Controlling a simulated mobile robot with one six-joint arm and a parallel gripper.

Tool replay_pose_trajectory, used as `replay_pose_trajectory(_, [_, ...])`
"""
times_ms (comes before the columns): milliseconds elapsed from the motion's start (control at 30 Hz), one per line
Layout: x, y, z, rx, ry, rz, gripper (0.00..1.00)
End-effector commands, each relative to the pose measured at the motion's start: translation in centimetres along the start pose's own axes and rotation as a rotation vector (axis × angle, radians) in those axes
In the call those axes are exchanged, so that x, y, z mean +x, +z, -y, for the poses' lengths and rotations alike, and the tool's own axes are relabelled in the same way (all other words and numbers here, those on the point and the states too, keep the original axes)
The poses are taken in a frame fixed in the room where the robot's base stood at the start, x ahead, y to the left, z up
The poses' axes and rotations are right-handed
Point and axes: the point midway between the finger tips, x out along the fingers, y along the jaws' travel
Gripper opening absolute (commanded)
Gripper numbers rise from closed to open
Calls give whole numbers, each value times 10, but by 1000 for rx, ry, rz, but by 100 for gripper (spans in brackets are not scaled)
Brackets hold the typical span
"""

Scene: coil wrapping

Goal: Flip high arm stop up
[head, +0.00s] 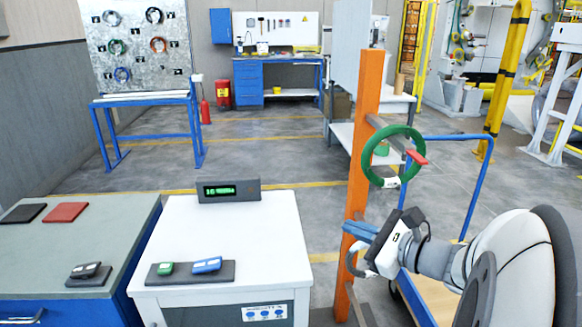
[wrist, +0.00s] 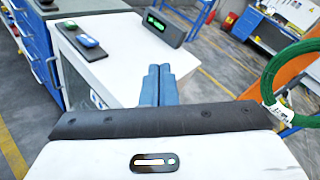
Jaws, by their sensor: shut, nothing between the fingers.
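The high arm (head: 388,133) is a grey bar sticking out from the upper part of an orange post (head: 364,150). A green coil (head: 367,160) hangs around it. The red stop (head: 417,158) is at the arm's outer end, seeming to lie along the bar rather than stand upright. My gripper (head: 358,230) has blue fingers pressed together, with nothing between them. It is below and left of the coil, in front of the post in the head view. In the wrist view the fingers (wrist: 158,85) point toward the white cabinet; the coil (wrist: 285,75) is at the right edge, and the stop is not visible.
A white cabinet (head: 225,240) carries a display (head: 229,190) and a dark tray with green and blue devices. A grey-topped bench (head: 110,225) stands left of it. A blue-railed cart (head: 470,205) is behind my arm. Open floor lies behind the cabinet.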

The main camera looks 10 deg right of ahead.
Motion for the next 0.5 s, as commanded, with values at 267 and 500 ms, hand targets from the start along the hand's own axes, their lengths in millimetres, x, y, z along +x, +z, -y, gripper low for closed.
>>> replay_pose_trajectory(267, [-61,-67,84,304,-495,170,0])
replay_pose_trajectory(500, [-103,-90,115,390,-703,257,0])
